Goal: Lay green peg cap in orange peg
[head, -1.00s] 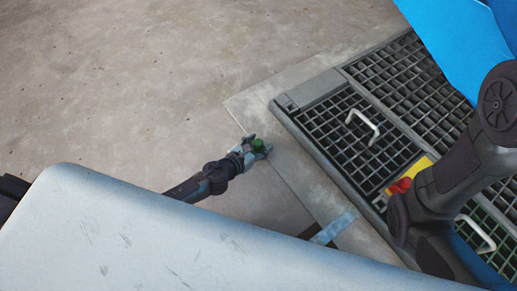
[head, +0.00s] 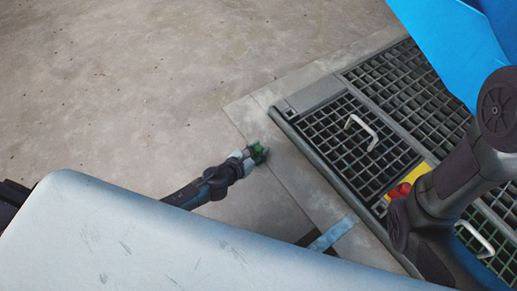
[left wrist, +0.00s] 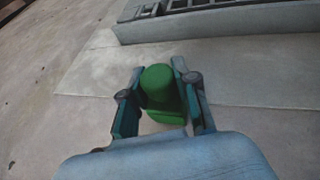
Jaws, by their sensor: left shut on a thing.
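The green peg cap (left wrist: 158,88) is between the fingers of my left gripper (left wrist: 157,92) in the left wrist view, with a rounded knob on top of a wider base. No orange peg can be made out in either view. My right gripper is not in view; only a dark arm shows at the right in the head view.
A dark grated platform (head: 340,128) with white handles (head: 361,131) lies to the right of my left gripper. A red knob on a yellow plate (head: 404,189) sits at its edge. A blue panel (head: 455,45) is at upper right. The concrete floor (head: 130,80) at left is clear.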

